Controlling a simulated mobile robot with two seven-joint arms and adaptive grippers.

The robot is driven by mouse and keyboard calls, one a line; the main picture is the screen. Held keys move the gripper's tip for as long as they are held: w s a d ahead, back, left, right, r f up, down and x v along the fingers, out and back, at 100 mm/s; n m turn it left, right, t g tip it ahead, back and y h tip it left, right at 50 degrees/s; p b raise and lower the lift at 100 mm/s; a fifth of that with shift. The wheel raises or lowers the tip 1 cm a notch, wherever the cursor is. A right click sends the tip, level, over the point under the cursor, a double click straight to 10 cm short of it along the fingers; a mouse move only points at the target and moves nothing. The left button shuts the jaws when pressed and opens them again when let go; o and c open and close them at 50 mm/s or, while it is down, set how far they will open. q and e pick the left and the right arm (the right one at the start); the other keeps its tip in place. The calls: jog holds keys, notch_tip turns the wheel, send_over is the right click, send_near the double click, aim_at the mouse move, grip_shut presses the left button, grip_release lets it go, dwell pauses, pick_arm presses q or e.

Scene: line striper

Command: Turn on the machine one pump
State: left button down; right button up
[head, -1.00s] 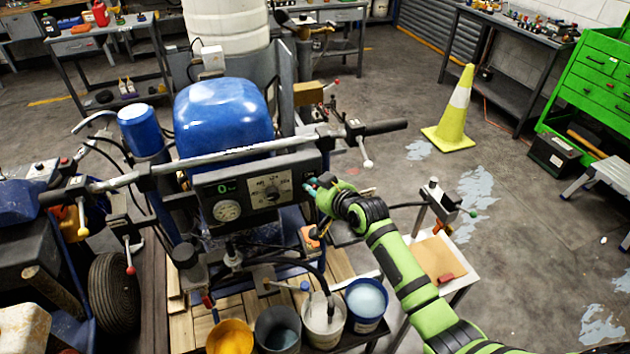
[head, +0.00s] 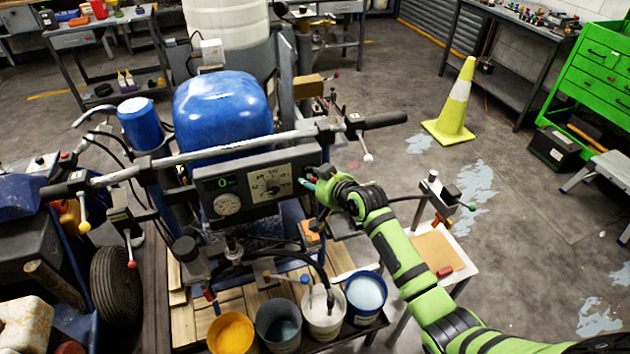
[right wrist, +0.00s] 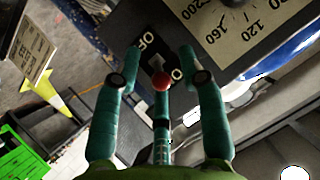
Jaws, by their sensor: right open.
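The line striper's control panel (head: 240,203) carries a green digital readout, a round gauge and a square dial. My right gripper (head: 307,178) is at the panel's right edge. In the right wrist view its teal fingers (right wrist: 162,75) are open, spread around a small red-tipped switch (right wrist: 161,81). The switch sits on a dark plate with white lettering, partly readable as "OF". The red tip lies between the fingers; I cannot tell whether a finger touches it. My left gripper is not in view.
The handlebar (head: 215,143) crosses above the panel, with the blue tank (head: 223,105) behind it. Several paint buckets (head: 232,335) stand below. A small white side table (head: 440,240) is right of the panel. A yellow cone (head: 457,105) stands on open floor.

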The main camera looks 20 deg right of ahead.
jog(key=v, duration=1.2)
jog(key=shift+d+f, duration=0.1)
jog(key=shift+f, duration=0.05)
jog(key=s+d+f+g+h+b, duration=0.15)
jog(key=s+f, duration=0.25)
jog(key=f, duration=0.9)
jog(key=s+d+f+g+b, duration=0.1)
jog(key=s+f+g+b, duration=0.3)
jog(key=f, duration=0.9)
jog(key=s+d+f+h+b, duration=0.1)
jog(key=s+f, duration=0.4)
jog(key=f, duration=0.9)
jog(key=s+a+f+n+g+b, duration=0.1)
jog(key=s+f, duration=0.6)
jog(key=s, duration=0.4)
jog(key=s+a+f+n+g+b, duration=0.1)
jog(key=s+f+g+b, duration=0.1)
jog(key=s+f, duration=0.5)
jog(key=s+a+f+n+g+b, duration=0.1)
jog(key=s+f, duration=0.7)
jog(key=s, duration=0.8)
jog(key=shift+g+h+b, duration=0.35)
jog(key=shift+g+b, duration=0.3)
jog(key=shift+g, duration=0.1)
